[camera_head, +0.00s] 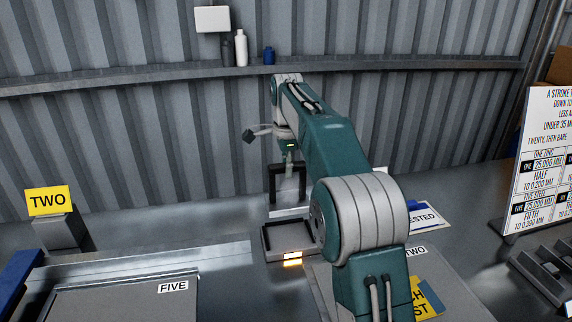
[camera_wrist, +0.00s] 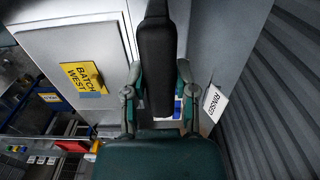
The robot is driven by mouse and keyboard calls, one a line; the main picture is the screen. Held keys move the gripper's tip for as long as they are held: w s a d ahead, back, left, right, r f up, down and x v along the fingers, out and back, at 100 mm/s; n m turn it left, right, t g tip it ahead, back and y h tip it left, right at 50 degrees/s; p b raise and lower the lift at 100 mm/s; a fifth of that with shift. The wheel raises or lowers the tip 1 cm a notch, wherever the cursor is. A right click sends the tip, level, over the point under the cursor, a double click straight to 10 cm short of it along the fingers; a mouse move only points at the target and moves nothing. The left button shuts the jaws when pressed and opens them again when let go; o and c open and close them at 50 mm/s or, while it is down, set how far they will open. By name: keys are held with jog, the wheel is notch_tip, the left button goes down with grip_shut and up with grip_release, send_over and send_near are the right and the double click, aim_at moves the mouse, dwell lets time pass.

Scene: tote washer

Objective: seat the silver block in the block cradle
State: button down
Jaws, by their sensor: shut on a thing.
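My gripper (camera_wrist: 157,88) has its two fingers on either side of a long slab (camera_wrist: 156,60). In front of the arch sits a shallow dark-rimmed tray (camera_head: 265,240) with a lit orange label. I cannot tell whether the tray or the arch is the block cradle.
A yellow TWO sign (camera_head: 48,200) and a panel marked FIVE (camera_head: 120,300) are at left. A yellow BATCH WEST card (camera_wrist: 84,76) lies on a pale plate. A RINSED label (camera_wrist: 214,103) is beside my gripper. A printed board (camera_head: 540,150) stands at right. A shelf (camera_head: 150,80) crosses the back wall.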

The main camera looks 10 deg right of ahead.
aim_at(288, 200)
jog(key=shift+d+f, duration=0.1)
jog(key=shift+f, duration=3.4)
jog(key=shift+f, duration=0.5)
jog(key=shift+f, duration=0.65)
